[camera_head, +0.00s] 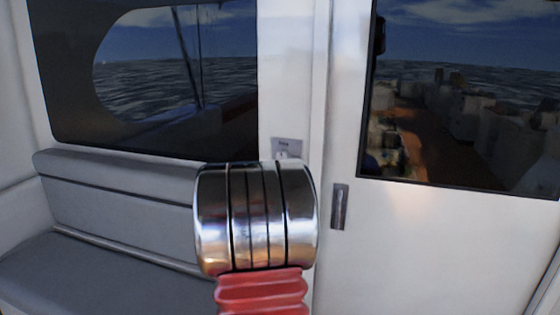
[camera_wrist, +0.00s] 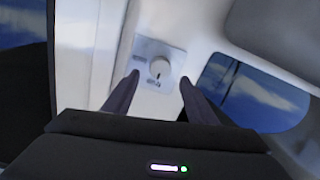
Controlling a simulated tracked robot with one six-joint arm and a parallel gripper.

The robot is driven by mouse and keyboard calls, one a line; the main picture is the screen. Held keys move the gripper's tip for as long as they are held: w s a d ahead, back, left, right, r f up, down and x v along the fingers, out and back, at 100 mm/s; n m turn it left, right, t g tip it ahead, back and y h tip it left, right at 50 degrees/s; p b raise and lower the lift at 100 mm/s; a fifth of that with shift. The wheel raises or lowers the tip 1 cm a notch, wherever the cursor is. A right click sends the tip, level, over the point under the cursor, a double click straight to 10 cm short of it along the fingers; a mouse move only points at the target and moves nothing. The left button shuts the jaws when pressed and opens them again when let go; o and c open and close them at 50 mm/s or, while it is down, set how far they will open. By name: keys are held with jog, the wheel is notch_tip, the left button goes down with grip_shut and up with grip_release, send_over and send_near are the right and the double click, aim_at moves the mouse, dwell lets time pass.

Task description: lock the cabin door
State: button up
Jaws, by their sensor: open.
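The white cabin door (camera_head: 430,235) with a large window stands at the right of the head view, and it looks closed against its frame. A recessed metal handle (camera_head: 340,206) is at its left edge. A small grey lock plate (camera_head: 287,147) sits on the wall left of the door, partly covered by my arm. In the wrist view the lock plate (camera_wrist: 143,52) carries a round white knob (camera_wrist: 159,72) with a dark mark. My gripper (camera_wrist: 160,84) is open, its two dark fingers on either side of the knob in the picture. I cannot tell whether they touch it.
A grey padded bench (camera_head: 115,195) runs along the wall at the left, below a dark-framed window (camera_head: 160,80). A window (camera_wrist: 240,90) also shows at the right of the wrist view. The wall around the lock plate is clear.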

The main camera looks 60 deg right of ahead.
aim_at(283, 157)
jog(key=shift+x, duration=2.8)
jog(key=shift+c, duration=0.2)
